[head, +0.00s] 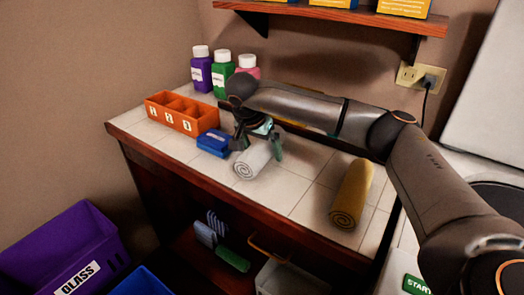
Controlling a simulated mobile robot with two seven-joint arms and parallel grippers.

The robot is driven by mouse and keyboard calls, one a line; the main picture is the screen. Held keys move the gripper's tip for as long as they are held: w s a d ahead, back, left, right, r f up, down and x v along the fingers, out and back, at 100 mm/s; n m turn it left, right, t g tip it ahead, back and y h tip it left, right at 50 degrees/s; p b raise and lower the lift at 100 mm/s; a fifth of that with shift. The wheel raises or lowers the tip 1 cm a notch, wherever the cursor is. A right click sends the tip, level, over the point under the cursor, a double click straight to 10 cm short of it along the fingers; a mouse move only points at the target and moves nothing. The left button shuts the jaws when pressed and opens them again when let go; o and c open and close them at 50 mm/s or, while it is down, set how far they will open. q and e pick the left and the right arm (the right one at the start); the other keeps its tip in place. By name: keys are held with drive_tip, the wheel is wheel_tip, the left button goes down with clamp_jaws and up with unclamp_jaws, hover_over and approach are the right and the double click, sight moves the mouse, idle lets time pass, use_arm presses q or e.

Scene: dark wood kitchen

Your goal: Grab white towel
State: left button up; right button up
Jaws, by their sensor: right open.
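The white towel (249,166) is rolled up and lies on the tiled counter, its spiral end facing the front edge. My right gripper (258,148) is over the towel's far part, pointing down, with its fingers apart on either side of the roll. I cannot tell whether the fingers touch it. The gripper hides the far end of the towel. My left gripper is not in the head view.
A blue item (213,143) lies close left of the towel. An orange divided box (181,113) and several bottles (222,73) stand behind it. A yellow rolled towel (351,194) lies to the right, with bare tiles between. A shelf (345,15) hangs above.

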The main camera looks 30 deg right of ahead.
drive_tip(key=c, duration=1.3)
drive_tip(key=shift+r, duration=0.1)
